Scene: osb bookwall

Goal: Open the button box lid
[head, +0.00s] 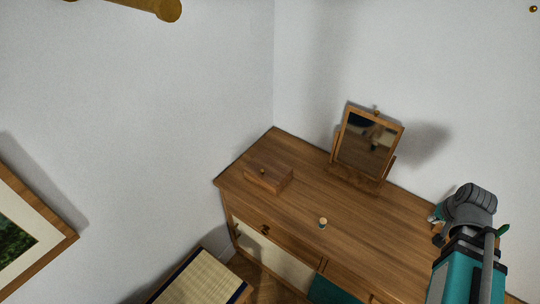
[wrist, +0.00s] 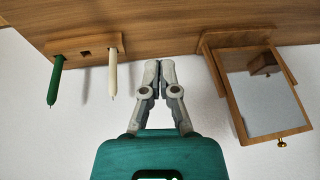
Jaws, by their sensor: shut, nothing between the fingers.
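The button box (head: 268,180) is a small wooden box near the back left corner of the dresser top. Its lid (head: 272,173) lies flat and looks closed, with a small pale knob (head: 262,170) on it. My gripper (head: 437,216) is at the right end of the dresser, well away from the box and partly hidden by my own arm. In the wrist view my gripper (wrist: 160,66) has its fingertips together with nothing between them. The box does not show directly in the wrist view.
A tilting mirror (head: 368,145) stands on the dresser (head: 335,203) between the box and my gripper. A small pale-topped object (head: 323,222) stands near the front edge. The wrist view shows a wooden holder (wrist: 88,49) with a green and a white stick.

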